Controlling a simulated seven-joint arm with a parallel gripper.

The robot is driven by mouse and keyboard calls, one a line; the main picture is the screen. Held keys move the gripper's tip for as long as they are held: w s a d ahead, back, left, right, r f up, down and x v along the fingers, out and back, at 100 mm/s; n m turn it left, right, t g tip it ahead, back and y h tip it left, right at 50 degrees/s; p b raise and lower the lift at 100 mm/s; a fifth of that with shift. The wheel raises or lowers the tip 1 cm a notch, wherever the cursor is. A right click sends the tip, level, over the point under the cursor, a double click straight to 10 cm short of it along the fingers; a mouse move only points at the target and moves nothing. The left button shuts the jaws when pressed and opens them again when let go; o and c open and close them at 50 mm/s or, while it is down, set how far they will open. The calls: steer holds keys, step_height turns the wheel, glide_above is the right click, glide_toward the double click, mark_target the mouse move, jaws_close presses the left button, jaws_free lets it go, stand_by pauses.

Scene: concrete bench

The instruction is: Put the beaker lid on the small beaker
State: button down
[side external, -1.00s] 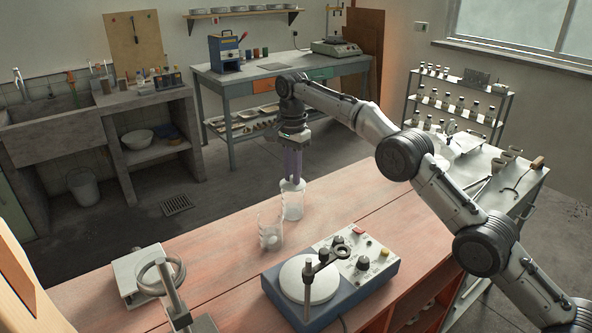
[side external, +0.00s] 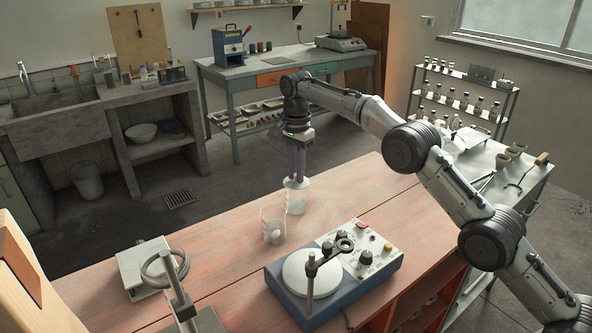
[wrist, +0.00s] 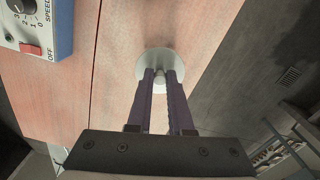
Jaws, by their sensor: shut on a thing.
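My gripper (side external: 297,178) points straight down over the rear clear beaker (side external: 296,201) on the wooden bench. It is shut on the knob of the beaker lid (wrist: 146,68), a pale round disc in the wrist view. In the side view the lid (side external: 296,183) is at the rear beaker's mouth; I cannot tell if it is fully seated. The wrist view hides the beaker under the lid. A second clear beaker (side external: 266,219) stands open in front and to the left, with a small white thing (side external: 275,236) showing in its lower part.
A blue hotplate stirrer (side external: 335,272) with a round white plate stands in front, right of the beakers; its corner (wrist: 50,35) shows in the wrist view. A pale box with a ring (side external: 160,268) stands at the left. The bench is clear right of the rear beaker.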

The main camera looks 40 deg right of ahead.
steer(key=shift+f, duration=0.15)
stand_by(0.3)
steer(key=c, duration=0.7)
jaws_free()
steer(key=shift+c, duration=0.2)
steer(key=shift+o, duration=0.2)
steer(key=o, duration=0.4)
steer(key=shift+c, duration=0.2)
